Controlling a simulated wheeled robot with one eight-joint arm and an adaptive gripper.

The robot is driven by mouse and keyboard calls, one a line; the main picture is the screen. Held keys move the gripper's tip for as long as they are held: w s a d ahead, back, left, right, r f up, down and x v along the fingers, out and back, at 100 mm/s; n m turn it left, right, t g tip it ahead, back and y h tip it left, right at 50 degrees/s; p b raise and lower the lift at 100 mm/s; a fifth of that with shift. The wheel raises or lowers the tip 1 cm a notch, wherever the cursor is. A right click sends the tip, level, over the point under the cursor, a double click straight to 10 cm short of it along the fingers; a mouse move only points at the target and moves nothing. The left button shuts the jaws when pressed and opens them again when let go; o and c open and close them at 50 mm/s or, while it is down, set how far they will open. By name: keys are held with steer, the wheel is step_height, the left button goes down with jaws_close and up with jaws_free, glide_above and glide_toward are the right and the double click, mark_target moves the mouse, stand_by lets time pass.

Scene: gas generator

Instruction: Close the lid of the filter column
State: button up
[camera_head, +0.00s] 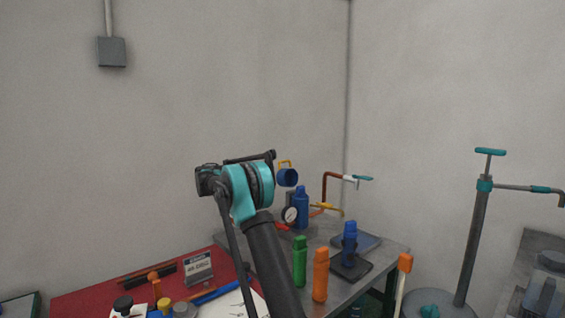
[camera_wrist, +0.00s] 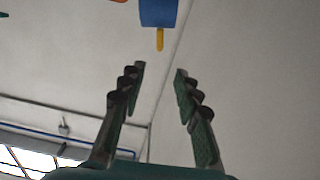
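The filter column (camera_head: 301,208) is a blue cylinder on the grey metal table. Its blue lid (camera_head: 287,177) stands open above and to the left of it, tilted, with a yellow handle along its top. In the wrist view a blue part (camera_wrist: 158,12), which looks like the lid, shows at the top edge with a yellow piece (camera_wrist: 160,39) below it. My gripper (camera_wrist: 158,70) is open and empty, its fingertips apart from these parts. In the head view my gripper (camera_head: 272,155) is just left of the lid and a little higher; my arm hides part of the table.
A pressure gauge (camera_head: 289,215) and pipes stand close by the column. Green (camera_head: 300,262) and orange (camera_head: 320,275) bottles and a blue bottle (camera_head: 349,240) stand nearer. A pump (camera_head: 478,225) is at right. The air above the table is mostly free.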

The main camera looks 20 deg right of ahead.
mark_target(282, 162)
steer(key=x, duration=1.7)
steer(key=shift+c, duration=0.4)
jaws_close()
steer(key=shift+s, duration=0.1)
